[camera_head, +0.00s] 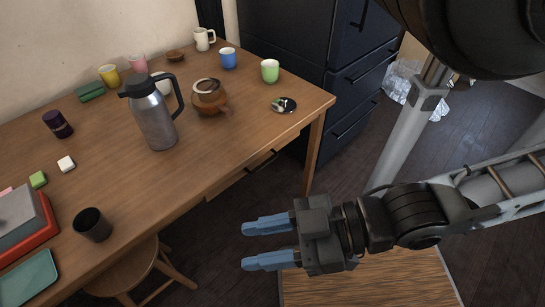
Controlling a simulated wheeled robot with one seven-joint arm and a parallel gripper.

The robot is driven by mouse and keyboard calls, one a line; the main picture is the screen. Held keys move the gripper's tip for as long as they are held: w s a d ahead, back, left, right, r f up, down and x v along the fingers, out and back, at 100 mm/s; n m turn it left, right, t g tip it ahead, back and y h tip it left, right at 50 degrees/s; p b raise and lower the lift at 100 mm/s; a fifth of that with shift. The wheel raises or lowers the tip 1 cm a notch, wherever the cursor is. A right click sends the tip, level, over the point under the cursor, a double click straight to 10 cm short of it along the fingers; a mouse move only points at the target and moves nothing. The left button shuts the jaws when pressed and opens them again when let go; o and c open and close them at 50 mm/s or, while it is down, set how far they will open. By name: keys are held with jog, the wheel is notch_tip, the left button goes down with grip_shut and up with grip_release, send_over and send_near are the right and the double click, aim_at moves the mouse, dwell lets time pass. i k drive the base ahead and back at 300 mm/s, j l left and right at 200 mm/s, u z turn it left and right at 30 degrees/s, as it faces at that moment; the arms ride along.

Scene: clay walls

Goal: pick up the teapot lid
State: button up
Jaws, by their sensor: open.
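A brown rounded pot (209,101), which looks like the teapot, stands on the wooden table (125,185), right of a tall grey jug. Its top shows a pale rim around a brown middle; I cannot tell whether that is a lid or an opening. A small brown round piece (176,57) lies near the wall behind it; it is too small to tell if it is the teapot lid. My gripper (247,246) is open and empty, with its blue fingers pointing left. It is in front of the table's edge, apart from the pot and the small brown piece.
The grey jug (155,120) stands tall beside the pot. Several cups, including a blue one (228,58) and a green one (270,71), stand behind. A small dark dish (284,105) lies near the right corner. A stool (135,270) stands below the front edge.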

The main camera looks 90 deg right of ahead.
aim_at(281, 104)
jog(key=z, duration=1.95)
